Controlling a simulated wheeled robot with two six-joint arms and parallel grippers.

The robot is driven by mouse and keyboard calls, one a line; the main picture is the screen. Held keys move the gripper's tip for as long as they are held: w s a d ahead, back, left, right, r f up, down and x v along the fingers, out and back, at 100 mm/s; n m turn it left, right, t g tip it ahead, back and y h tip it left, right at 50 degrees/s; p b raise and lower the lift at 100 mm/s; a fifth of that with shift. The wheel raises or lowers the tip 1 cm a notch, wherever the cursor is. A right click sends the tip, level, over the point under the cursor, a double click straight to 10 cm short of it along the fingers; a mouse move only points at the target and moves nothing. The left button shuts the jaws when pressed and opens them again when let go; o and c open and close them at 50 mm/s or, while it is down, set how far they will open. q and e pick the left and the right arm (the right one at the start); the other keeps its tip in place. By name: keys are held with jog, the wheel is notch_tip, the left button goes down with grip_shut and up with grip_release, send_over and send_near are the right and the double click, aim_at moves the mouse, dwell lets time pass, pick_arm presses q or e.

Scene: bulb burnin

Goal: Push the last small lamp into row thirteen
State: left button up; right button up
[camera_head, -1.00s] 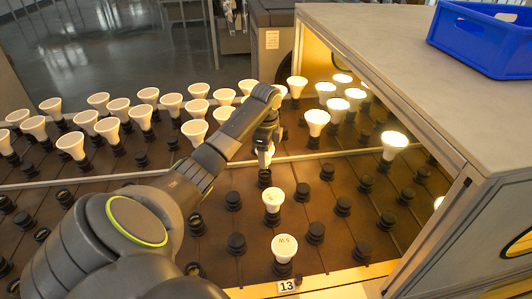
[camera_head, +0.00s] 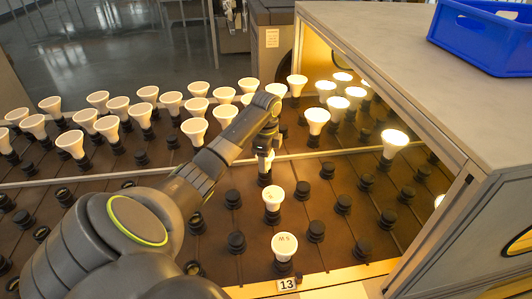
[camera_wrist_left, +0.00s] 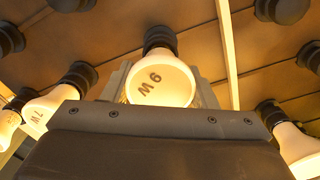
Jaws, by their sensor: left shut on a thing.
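My left gripper (camera_head: 268,143) is shut on a small white lamp (camera_head: 267,162) over a dark socket (camera_head: 265,180). My right gripper is not in view.
A burn-in housing (camera_head: 420,70) with lit lamps (camera_head: 394,142) under it stands at the right, a blue crate (camera_head: 490,40) on top. Several white lamps fill the far left rows. Empty sockets (camera_head: 316,231) surround row thirteen. A thin rail (camera_head: 330,154) runs across behind.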

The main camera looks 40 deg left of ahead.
pick_arm(q)
jog(key=shift+f, duration=0.55)
jog(key=o, duration=1.1)
jog(key=shift+c, duration=0.2)
jog(key=shift+r, duration=0.1)
notch_tip(320, 180, up, 8)
jog(key=shift+f+p, duration=0.15)
jog(key=shift+p, duration=0.55)
notch_tip(320, 180, up, 10)
jog(key=p, duration=0.9)
jog(key=shift+f, duration=0.2)
